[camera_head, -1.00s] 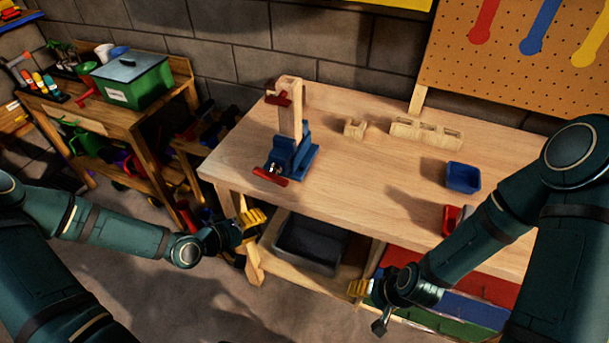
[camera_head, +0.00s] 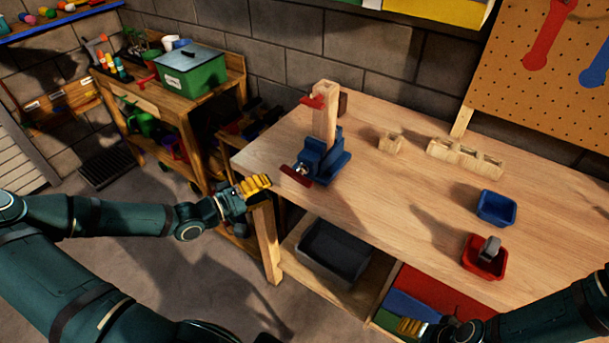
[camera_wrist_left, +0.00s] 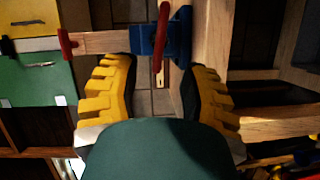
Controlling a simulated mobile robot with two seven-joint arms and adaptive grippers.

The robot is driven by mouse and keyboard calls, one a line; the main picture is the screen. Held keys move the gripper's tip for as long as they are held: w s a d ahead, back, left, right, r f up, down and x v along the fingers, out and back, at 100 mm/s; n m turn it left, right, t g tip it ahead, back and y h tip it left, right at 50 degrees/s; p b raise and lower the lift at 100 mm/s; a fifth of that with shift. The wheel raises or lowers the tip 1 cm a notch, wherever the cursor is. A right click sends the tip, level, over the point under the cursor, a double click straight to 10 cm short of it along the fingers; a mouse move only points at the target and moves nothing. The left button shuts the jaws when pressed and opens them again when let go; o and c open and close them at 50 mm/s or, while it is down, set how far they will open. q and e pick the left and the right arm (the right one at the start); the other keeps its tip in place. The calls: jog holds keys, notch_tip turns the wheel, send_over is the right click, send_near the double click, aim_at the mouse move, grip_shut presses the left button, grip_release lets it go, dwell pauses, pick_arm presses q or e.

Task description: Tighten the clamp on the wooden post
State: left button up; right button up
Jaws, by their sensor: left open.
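The wooden post (camera_head: 325,125) stands upright in a blue vise (camera_head: 322,160) near the left end of the workbench. A red clamp (camera_head: 313,101) sits on the post near its top; part of it is hidden. A red bar handle (camera_head: 296,176) is on the front of the vise. My left gripper (camera_head: 256,184) is just left of the bench edge, apart from the vise. In the left wrist view its yellow fingers (camera_wrist_left: 160,95) are spread and empty, with the post (camera_wrist_left: 100,42) and red handle (camera_wrist_left: 161,38) beyond them. My right gripper (camera_head: 410,327) is low at the bench front, mostly hidden.
Small wooden blocks (camera_head: 465,157) lie at the back of the workbench (camera_head: 385,195). A blue bin (camera_head: 496,208) and a red bin (camera_head: 484,257) holding a grey object stand to the right. A dark tray (camera_head: 334,252) is on the lower shelf. A green box (camera_head: 190,73) is on the left cart.

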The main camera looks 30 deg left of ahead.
aim_at(292, 178)
pick_arm(q)
jog(key=b+x, duration=0.1)
jog(key=x, duration=1)
jog(key=shift+w, duration=0.15)
grip_shut()
